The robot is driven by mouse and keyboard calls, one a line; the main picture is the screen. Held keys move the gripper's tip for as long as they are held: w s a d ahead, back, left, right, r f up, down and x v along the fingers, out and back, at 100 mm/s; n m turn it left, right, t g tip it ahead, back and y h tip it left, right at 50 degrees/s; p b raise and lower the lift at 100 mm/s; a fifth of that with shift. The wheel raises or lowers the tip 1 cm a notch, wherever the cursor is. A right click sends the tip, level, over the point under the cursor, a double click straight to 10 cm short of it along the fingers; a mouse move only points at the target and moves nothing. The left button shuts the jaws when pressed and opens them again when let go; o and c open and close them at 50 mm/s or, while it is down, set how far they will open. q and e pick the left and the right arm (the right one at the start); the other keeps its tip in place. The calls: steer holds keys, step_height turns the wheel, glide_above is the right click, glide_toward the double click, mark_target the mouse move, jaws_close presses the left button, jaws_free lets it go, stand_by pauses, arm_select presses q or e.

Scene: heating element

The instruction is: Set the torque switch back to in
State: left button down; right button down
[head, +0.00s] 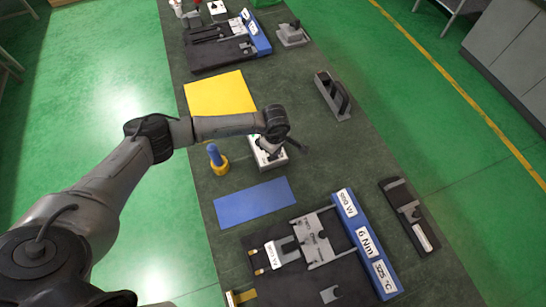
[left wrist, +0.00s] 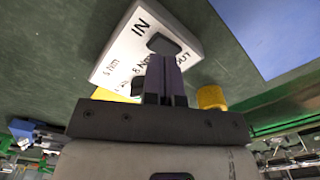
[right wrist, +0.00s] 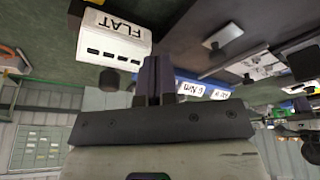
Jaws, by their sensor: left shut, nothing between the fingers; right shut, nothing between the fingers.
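The torque switch is a white box (head: 262,163) on the dark table in the head view, mostly covered by my left wrist. In the left wrist view the white box (left wrist: 122,48) carries the labels IN, OUT, 5 Nm and 8 Nm. A dark rounded switch knob (left wrist: 166,44) sits between IN and OUT. My left gripper (left wrist: 165,60) is shut and empty, its tips at the knob's near edge; I cannot tell whether they touch. Another dark part (left wrist: 138,84) shows beside the fingers. My right gripper (right wrist: 154,64) is shut and empty, away from the switch.
A blue-and-yellow screwdriver-like tool (head: 215,158) stands left of the box. A yellow mat (head: 218,94) and a blue mat (head: 255,202) lie nearby. A labelled fixture (head: 310,245) fills the near table. In the right wrist view a white box marked FLAT (right wrist: 114,40) is close.

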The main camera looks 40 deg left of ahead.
arm_select(q)
steer(key=shift+f+b, duration=0.3)
steer(key=shift+f, duration=0.05)
steer(key=shift+f+b, duration=0.5)
steer(key=shift+f, duration=0.1)
stand_by(0.3)
steer(key=shift+f+b, duration=0.55)
steer(key=shift+f, duration=0.05)
steer(key=shift+r, duration=0.15)
stand_by(0.3)
steer(key=shift+r+p, duration=1.15)
steer(key=shift+r, duration=0.35)
steer(key=shift+r+p, duration=1.1)
steer(key=shift+r, duration=0.8)
